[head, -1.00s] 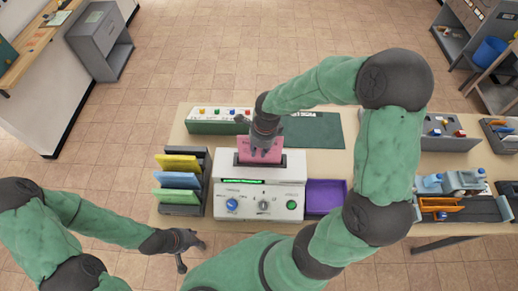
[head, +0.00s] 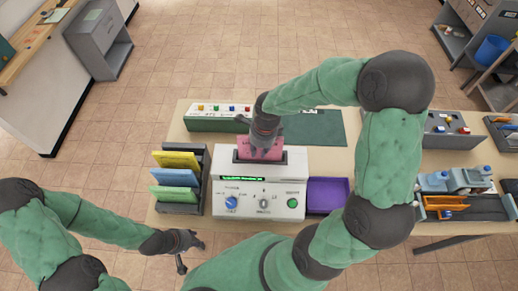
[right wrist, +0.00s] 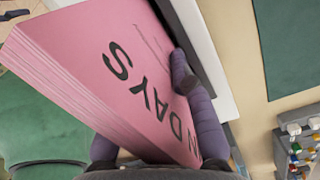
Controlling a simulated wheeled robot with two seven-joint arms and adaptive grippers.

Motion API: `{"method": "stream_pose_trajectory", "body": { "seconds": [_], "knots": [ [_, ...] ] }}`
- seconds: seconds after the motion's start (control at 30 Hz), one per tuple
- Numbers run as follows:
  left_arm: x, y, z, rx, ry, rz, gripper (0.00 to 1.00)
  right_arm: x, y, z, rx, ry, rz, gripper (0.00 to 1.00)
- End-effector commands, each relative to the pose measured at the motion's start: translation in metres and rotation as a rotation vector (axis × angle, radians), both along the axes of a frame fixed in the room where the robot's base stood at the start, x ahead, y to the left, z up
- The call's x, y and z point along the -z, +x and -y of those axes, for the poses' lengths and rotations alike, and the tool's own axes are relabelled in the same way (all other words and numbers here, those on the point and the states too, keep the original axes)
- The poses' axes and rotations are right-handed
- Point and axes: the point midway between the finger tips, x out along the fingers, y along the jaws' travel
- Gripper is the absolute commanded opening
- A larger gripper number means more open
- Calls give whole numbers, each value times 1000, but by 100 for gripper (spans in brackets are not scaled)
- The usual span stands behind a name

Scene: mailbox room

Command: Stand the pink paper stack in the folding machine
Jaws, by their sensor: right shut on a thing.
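The pink paper stack (head: 296,154) stands upright at the slot of the white folding machine (head: 289,182) in the head view. My right gripper (head: 264,154) is shut on the stack from above. In the right wrist view the stack (right wrist: 120,70) fills much of the picture, with dark lettering on its face and a finger (right wrist: 190,85) against it. Whether its lower edge rests on the slot floor is hidden. My left gripper (head: 188,250) is empty, low in front of the table and apart from everything; its fingers look spread.
A dark rack (head: 180,208) with yellow, blue and green stacks stands left of the machine. A purple tray (head: 328,193) lies to its right. Behind are a panel with coloured buttons (head: 217,119) and a green mat (head: 313,128). Further right is a machine with an orange part (head: 443,202).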

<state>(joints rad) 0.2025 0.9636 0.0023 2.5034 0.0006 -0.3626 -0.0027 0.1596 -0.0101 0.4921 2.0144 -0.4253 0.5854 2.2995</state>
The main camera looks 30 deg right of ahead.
Motion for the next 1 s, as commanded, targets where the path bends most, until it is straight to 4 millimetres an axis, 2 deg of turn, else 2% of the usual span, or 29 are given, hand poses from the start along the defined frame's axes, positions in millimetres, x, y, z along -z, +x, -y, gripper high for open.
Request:
{"method": "stream_pose_trajectory", "body": {
  "seconds": [0.03,0.5,0.8,0.83,0.9,0.93,1.0],
  "knots": [
    [6,0,0,0,0,0,40,6,0,0,0,0,1,0],
    [34,0,0,0,0,0,40,32,0,0,0,0,1,0],
    [36,0,0,0,0,0,40,38,-2,-1,-2,1,-6,0],
    [36,0,0,0,0,0,40,38,-3,-1,-2,2,-7,27],
    [37,0,0,0,0,0,40,39,-3,-1,-2,2,-9,47],
    [37,0,0,0,0,0,40,39,-4,-1,-2,2,-10,52],
    [37,0,0,0,0,0,40,40,-4,-2,-2,3,-12,52]
  ]
}}
